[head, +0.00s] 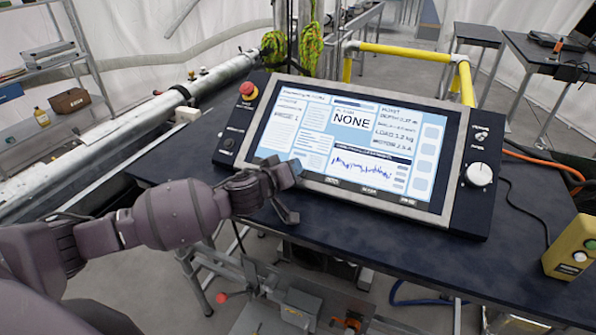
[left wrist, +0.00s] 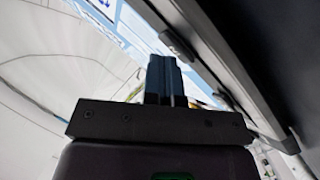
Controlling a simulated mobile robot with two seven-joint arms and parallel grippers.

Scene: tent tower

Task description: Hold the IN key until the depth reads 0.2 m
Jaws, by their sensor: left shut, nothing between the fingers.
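The control console (head: 452,195) stands tilted on a dark table, with a lit screen (head: 350,140) showing "NONE" in large letters. A small depth line (head: 402,118) at the upper right seems to read about 0.27 m, but it is blurred. Small dark key labels (head: 368,190) run along the screen's lower edge; I cannot read which is IN. My left gripper (head: 294,168) is shut and empty at the screen's lower left edge, covering part of it. Whether it touches is unclear. In the left wrist view the closed fingers (left wrist: 165,78) point toward the console frame. My right gripper is out of view.
A red stop button (head: 248,91) sits at the console's upper left, and a white knob (head: 479,175) at its right. A yellow button box (head: 572,247) stands at the table's right edge. A yellow rail (head: 410,52) runs behind. The table front (head: 400,250) is clear.

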